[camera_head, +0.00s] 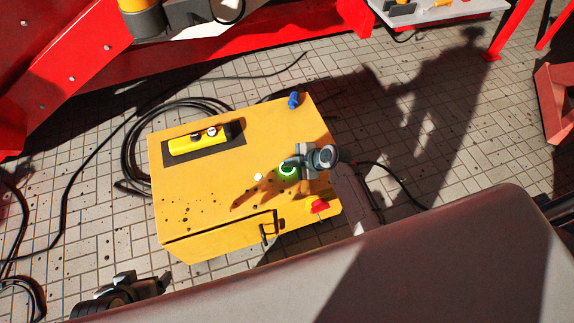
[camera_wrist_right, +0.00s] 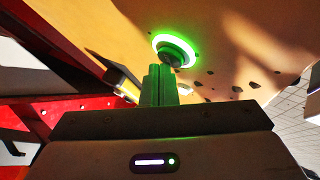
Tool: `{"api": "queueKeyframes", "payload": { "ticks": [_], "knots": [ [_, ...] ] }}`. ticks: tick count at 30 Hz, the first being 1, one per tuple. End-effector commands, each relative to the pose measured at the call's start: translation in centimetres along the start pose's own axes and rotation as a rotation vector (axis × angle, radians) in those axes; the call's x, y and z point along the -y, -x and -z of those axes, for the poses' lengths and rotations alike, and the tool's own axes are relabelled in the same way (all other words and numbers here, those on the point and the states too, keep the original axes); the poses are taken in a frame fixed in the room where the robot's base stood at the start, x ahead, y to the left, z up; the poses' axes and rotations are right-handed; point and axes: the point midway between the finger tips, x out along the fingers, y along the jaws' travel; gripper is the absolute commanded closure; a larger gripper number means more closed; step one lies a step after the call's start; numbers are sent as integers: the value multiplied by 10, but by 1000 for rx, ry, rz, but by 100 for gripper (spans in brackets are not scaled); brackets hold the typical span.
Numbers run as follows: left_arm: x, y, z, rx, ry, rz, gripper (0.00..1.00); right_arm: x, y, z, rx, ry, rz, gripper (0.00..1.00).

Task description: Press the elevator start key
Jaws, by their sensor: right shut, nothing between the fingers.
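A round green button with a glowing green ring (camera_head: 288,170) is on top of the yellow control box (camera_head: 200,205). In the right wrist view the green button (camera_wrist_right: 174,52) is just beyond my right fingertips. My right gripper (camera_head: 294,163) is over the box at the button, its fingers shut and empty. In the wrist view the right fingertips (camera_wrist_right: 160,70) overlap the button's lower edge; I cannot tell whether they touch it. My left gripper (camera_head: 125,288) is low at the left, partly cut off behind my body; its jaw state is unclear.
A red knob on a yellow base (camera_head: 319,206), a small white button (camera_head: 258,177) and a blue connector (camera_head: 293,99) are on the box. A yellow pendant (camera_head: 200,143) lies on its dark pad. Black cables (camera_head: 130,150) run over the tiled floor. Red machinery stands behind.

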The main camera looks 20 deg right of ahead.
Motion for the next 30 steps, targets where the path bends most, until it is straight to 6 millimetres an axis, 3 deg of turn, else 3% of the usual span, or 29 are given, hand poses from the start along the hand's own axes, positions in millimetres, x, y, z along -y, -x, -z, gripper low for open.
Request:
{"api": "queueKeyframes", "payload": {
  "ticks": [17, 30],
  "knots": [
    [0, 10, 5, 0, 0, 0, 19, -7, 10, 7, 0, 0, 0, 100],
    [1, 39, 20, 0, 0, 0, 19, -28, 39, 28, 0, 0, -1, 100]
  ]
}}
